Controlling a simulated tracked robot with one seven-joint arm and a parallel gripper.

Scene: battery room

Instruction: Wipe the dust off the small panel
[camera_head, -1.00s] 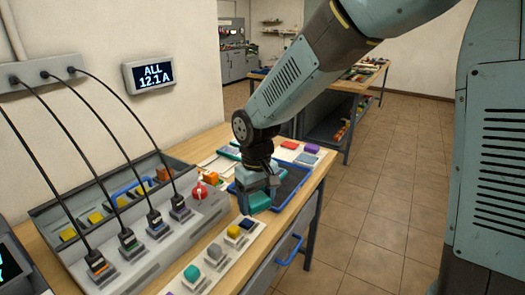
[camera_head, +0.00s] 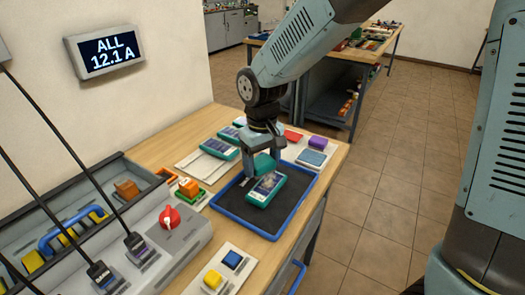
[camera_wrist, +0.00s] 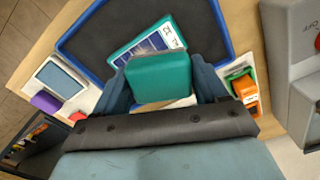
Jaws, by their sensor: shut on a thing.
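A small teal-framed panel (camera_head: 267,186) lies in the blue-rimmed dark tray (camera_head: 230,209) on the bench. Its dark face has pale, speckled patches and a white label at one end. My gripper (camera_head: 263,170) is above the panel's far side, shut on a plain teal block (camera_head: 264,162). In the wrist view the teal block (camera_wrist: 160,78) sits between both fingers and hides part of the panel (camera_wrist: 148,43). I cannot tell whether the block touches the panel.
More teal-framed pieces (camera_head: 219,149) lie on a white sheet to the left. A red piece (camera_head: 292,135), a purple block (camera_head: 318,143) and a blue-grey pad (camera_head: 312,158) are behind. A grey console with a red knob (camera_head: 169,217) and cables stands front left. The tray's near part is clear.

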